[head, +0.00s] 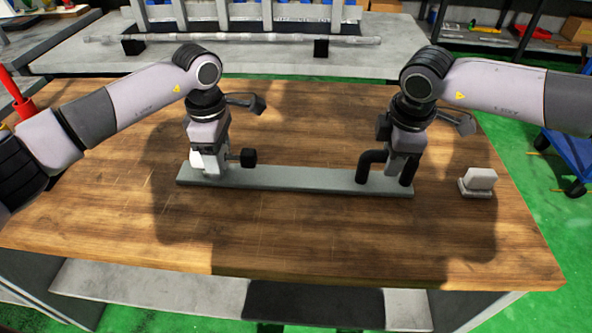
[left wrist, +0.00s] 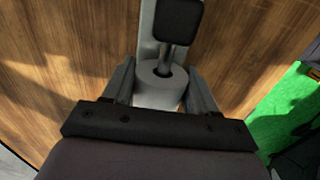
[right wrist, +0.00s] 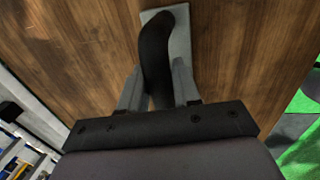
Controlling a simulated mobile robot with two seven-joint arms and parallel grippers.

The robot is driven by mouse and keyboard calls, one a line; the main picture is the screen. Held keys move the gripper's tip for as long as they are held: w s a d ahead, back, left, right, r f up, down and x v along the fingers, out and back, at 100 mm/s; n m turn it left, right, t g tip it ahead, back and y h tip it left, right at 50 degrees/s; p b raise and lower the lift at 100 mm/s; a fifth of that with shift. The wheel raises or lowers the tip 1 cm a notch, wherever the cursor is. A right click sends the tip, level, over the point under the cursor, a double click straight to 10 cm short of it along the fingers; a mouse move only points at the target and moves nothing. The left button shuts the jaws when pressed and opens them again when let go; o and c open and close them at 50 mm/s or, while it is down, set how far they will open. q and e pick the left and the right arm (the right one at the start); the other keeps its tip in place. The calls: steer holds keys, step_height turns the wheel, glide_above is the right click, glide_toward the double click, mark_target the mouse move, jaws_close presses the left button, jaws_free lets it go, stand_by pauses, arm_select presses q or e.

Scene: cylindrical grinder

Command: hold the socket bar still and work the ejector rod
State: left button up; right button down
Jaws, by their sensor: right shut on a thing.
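The socket bar (head: 300,178) is a long grey flat bar lying on the wooden table. A pale round socket (left wrist: 158,92) with a hole stands at its left end. The ejector rod (left wrist: 168,60) is a thin shaft with a black block-shaped knob (head: 248,157), and its near end meets the socket's hole. My left gripper (head: 208,172) is open, with its fingers on both sides of the socket. A black arched handle (head: 370,160) rises from the bar's right end. My right gripper (head: 393,172) is shut on this handle, partly hiding it.
A small white block on a base (head: 478,180) sits on the table to the right of the bar. The wooden table (head: 300,232) is clear in front of the bar. A grey bench (head: 330,60) with a long rod on supports stands behind.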

mark_target(238, 156)
arm_select(q)
steer(key=shift+d, duration=0.2)
steer(key=shift+d+r, duration=0.15)
steer(key=shift+d, duration=1.65)
arm_select(e)
steer(key=shift+s+a+r, duration=0.1)
steer(key=shift+a, duration=0.25)
arm_select(q)
steer(key=shift+d, duration=0.15)
jaws_close()
steer(key=shift+d, duration=0.4)
arm_select(e)
steer(key=shift+d, duration=0.2)
arm_select(q)
steer(key=shift+d, duration=0.6)
arm_select(e)
steer(key=shift+d, duration=0.1)
arm_select(q)
steer(key=shift+d, duration=0.15)
steer(key=o, duration=0.8)
jaws_free()
